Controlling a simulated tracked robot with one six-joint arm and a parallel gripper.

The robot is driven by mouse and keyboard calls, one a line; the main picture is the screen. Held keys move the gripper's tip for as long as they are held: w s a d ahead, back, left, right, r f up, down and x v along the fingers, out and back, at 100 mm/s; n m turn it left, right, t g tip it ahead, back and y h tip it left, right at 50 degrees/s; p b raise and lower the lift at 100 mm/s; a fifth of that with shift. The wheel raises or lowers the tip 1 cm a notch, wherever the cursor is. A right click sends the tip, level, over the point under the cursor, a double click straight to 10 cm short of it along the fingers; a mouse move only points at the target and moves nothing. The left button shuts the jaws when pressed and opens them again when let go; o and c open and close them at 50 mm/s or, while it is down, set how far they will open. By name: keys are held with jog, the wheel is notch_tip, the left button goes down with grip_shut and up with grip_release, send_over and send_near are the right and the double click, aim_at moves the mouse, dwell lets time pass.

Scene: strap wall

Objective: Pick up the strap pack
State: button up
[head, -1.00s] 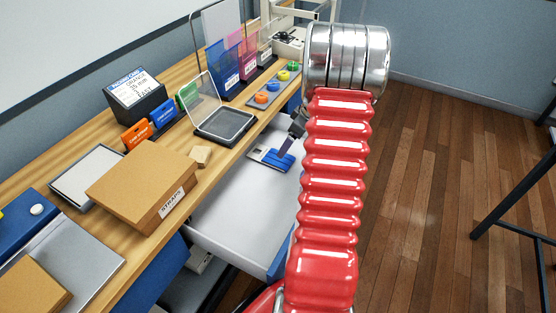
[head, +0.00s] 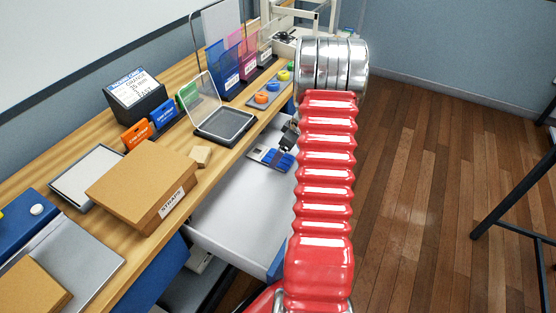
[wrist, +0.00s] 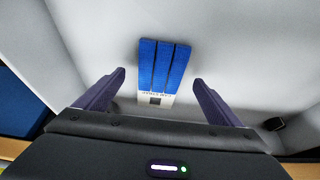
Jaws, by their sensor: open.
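The strap pack (wrist: 163,66) is a flat pack with blue strips and a white printed end. It lies in the white open drawer (head: 235,215). In the head view the strap pack (head: 270,157) is near the drawer's far end, partly covered by my gripper (head: 288,140). In the wrist view my gripper (wrist: 158,85) is open, with one dark purple finger on each side of the pack's white end. The blue strips extend beyond the fingertips. Nothing is held between the fingers. I cannot tell how high the fingers are above the drawer floor.
The wooden desk runs along the drawer's left side, with a cardboard STRAPS box (head: 142,185), an open clear-lidded case (head: 225,122) and a small wooden block (head: 201,155) near its edge. A small dark object (wrist: 273,124) shows at right in the wrist view.

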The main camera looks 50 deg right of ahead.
jog(key=x, duration=0.3)
jog(key=shift+w+f, duration=0.1)
dwell(0.4)
jog(key=c, duration=1.1)
jog(key=shift+c, duration=0.3)
jog(key=shift+a+r, duration=0.2)
jog(key=shift+r, duration=0.2)
notch_tip(320, 180, up, 6)
jog(key=shift+f, duration=0.1)
jog(key=shift+a+r, duration=0.25)
jog(key=shift+r, duration=0.1)
jog(key=s+a, duration=0.3)
jog(key=a, duration=0.6)
jog(key=s+a, duration=0.2)
jog(key=a, duration=0.7)
jog(key=shift+s+a, duration=0.2)
jog(key=shift+s, duration=0.15)
